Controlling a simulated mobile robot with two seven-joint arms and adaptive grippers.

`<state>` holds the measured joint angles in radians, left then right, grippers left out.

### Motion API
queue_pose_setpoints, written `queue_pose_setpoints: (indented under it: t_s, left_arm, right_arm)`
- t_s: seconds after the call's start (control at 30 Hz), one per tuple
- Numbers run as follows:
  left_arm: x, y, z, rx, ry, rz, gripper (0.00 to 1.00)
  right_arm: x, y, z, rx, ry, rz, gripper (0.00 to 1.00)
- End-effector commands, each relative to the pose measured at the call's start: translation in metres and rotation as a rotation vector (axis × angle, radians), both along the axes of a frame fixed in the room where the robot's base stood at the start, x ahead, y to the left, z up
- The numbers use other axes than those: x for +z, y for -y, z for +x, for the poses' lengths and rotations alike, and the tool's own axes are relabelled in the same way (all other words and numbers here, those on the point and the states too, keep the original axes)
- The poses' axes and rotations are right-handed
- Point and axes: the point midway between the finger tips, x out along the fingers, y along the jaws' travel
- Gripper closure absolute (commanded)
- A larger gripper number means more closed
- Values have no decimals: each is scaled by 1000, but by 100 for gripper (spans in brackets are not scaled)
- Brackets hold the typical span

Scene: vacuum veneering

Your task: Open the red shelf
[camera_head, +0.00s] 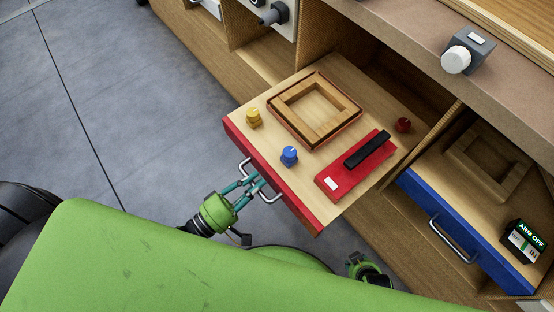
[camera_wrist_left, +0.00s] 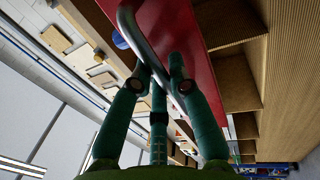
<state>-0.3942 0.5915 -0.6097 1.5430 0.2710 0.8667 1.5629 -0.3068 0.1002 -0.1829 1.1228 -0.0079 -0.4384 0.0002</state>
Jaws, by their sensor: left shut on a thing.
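The red shelf (camera_head: 285,186), a wooden drawer-like board with a red front, stands pulled out of the cabinet in the head view. Its metal handle (camera_head: 243,167) is on the red front. My left gripper (camera_head: 253,181) is shut on this handle, with teal fingers around the bar. In the left wrist view the fingers (camera_wrist_left: 157,82) close at the curved handle (camera_wrist_left: 128,27), below the red front (camera_wrist_left: 188,45). My right gripper's fingers do not show; only a green and black part of mine is at the lower middle.
On the red shelf are a wooden frame (camera_head: 281,117), yellow knob (camera_head: 254,118), blue knob (camera_head: 289,156), dark red knob (camera_head: 403,125) and red block with a black lever (camera_head: 356,172). A blue-fronted shelf (camera_head: 462,231) is at right. Grey floor is free at left.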

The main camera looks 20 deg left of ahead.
Motion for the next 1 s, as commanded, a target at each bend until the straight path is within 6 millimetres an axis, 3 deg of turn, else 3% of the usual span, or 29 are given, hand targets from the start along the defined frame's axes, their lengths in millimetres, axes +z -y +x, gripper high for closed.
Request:
queue_pose_setpoints:
  t_s: [0.23,0.7,0.73,0.77,0.8,1.0]
  left_arm:
    - [0,-19,-26,-1,-1,1,100]
    - [0,-22,-30,1,2,-1,100]
    - [0,-22,-30,1,2,-1,74]
    - [0,-22,-30,1,2,-1,62]
    - [0,-22,-29,1,2,-1,56]
    - [0,-22,-29,0,1,-1,56]
  right_arm:
    - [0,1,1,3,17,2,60]
    - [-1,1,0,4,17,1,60]
    - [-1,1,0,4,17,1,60]
    - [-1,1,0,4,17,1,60]
    - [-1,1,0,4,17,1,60]
    - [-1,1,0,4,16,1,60]
